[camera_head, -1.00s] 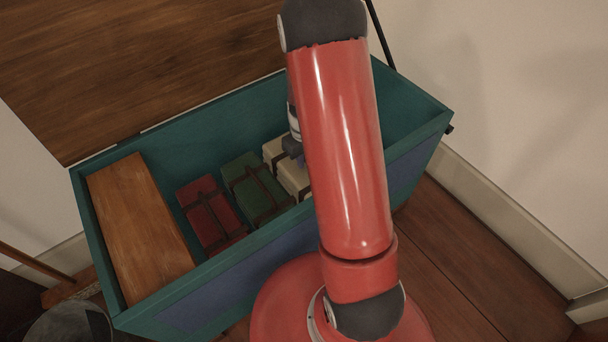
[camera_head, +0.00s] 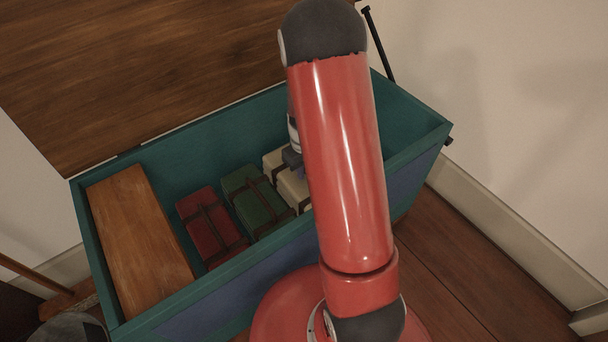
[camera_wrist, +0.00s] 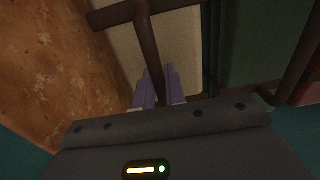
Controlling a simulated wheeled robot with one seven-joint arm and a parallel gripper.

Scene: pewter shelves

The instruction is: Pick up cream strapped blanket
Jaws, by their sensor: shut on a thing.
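The cream strapped blanket (camera_head: 293,187) is inside the teal chest, to the right of the green one, and my red arm covers its right part. In the wrist view the cream blanket (camera_wrist: 183,50) fills the upper middle, crossed by dark brown straps. My gripper (camera_wrist: 158,75) is shut on its brown strap, with the pale purple fingertips close together at the strap. In the head view only part of my gripper shows beside the arm, just over the blanket. I cannot tell whether the blanket is clear of the chest floor.
A green strapped blanket (camera_head: 248,189) and a red strapped blanket (camera_head: 206,218) lie to the left in the teal chest (camera_head: 215,137). A wooden box-like piece (camera_head: 137,235) fills its left end. The brown lid (camera_head: 140,65) stands open behind. A wall is at the right.

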